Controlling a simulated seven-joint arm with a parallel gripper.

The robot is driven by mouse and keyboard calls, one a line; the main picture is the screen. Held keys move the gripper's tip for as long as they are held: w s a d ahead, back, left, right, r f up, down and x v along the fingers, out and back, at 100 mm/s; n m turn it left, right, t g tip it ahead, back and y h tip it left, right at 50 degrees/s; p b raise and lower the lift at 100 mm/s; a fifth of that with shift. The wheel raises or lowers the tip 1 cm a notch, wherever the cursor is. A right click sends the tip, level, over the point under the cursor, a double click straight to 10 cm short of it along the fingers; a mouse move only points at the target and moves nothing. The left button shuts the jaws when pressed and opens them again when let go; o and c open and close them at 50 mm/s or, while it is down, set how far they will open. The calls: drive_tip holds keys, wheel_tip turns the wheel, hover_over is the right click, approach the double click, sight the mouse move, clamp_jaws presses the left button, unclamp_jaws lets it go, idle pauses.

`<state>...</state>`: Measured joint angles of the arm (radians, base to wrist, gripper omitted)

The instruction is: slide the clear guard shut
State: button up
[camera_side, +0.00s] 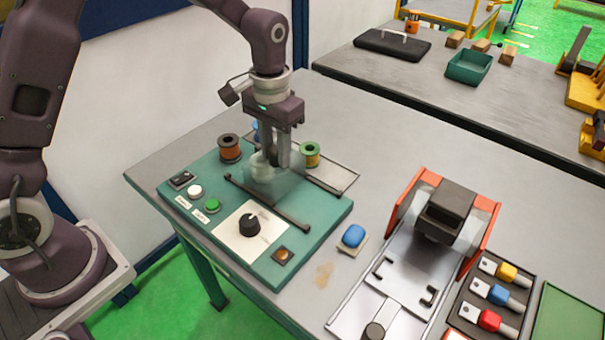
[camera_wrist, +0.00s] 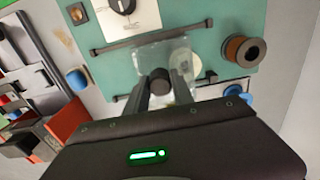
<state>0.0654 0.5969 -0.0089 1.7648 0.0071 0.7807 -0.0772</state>
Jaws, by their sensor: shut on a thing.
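The clear guard (camera_side: 282,186) is a see-through plate on the green panel (camera_side: 325,222), between a dark front rail (camera_side: 268,203) and a dark back rail (camera_side: 325,184). It also shows in the wrist view (camera_wrist: 150,54). My gripper (camera_side: 284,163) points down at the guard, with its fingers shut on the guard's dark round knob (camera_wrist: 160,76). A pale round part (camera_side: 260,164) shows beside the fingers, partly through the guard. The fingers and the clear material make the guard's exact edges hard to tell.
A copper-coloured spool (camera_side: 230,148) and a green-rimmed spool (camera_side: 310,153) stand near my gripper. The panel's front bears a black dial (camera_side: 250,224), a white button (camera_side: 195,191) and a green button (camera_side: 212,205). A metal fixture (camera_side: 400,275) stands to the right.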

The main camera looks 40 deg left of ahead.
drive_tip(key=shift+a, duration=1.55)
drive_tip(key=o, duration=0.9)
drive_tip(key=shift+o, duration=0.2)
drive_tip(key=shift+r, duration=3)
